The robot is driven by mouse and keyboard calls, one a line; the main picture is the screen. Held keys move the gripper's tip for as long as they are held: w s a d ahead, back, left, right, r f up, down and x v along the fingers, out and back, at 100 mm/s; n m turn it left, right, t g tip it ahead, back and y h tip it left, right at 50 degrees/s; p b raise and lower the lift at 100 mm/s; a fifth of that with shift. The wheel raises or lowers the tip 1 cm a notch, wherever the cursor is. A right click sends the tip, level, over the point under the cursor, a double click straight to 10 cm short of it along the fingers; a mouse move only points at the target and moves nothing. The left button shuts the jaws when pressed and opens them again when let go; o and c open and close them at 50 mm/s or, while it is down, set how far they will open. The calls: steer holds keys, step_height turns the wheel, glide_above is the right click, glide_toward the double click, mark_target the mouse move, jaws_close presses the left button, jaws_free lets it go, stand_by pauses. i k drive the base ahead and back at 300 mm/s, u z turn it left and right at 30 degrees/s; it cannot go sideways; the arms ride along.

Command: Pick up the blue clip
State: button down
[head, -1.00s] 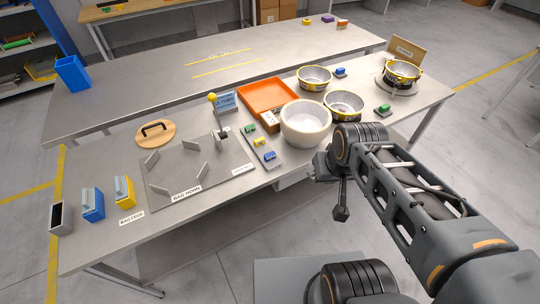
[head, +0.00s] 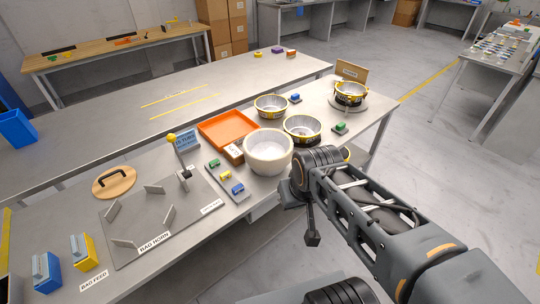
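A small blue clip (head: 237,188) sits at the near end of a grey strip tray (head: 213,167), in front of a yellow clip (head: 225,175) and a green clip (head: 214,163). Another small blue piece (head: 294,97) stands on a dark pad farther back, right of a metal bowl. My arm reaches in from the lower right. My gripper (head: 312,239) appears as a small dark end hanging beyond the table's front edge, right of the tray and apart from both blue pieces. Its fingers are too small and dark to read.
A large white bowl (head: 268,154) stands between the strip tray and my arm. A grey board (head: 160,213) with upright plates is to the left. The back table (head: 200,85) is mostly clear.

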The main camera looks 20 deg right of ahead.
mark_target(241, 187)
steer(key=u, duration=0.9)
steer(key=i, duration=0.55)
steer(key=u, duration=1.15)
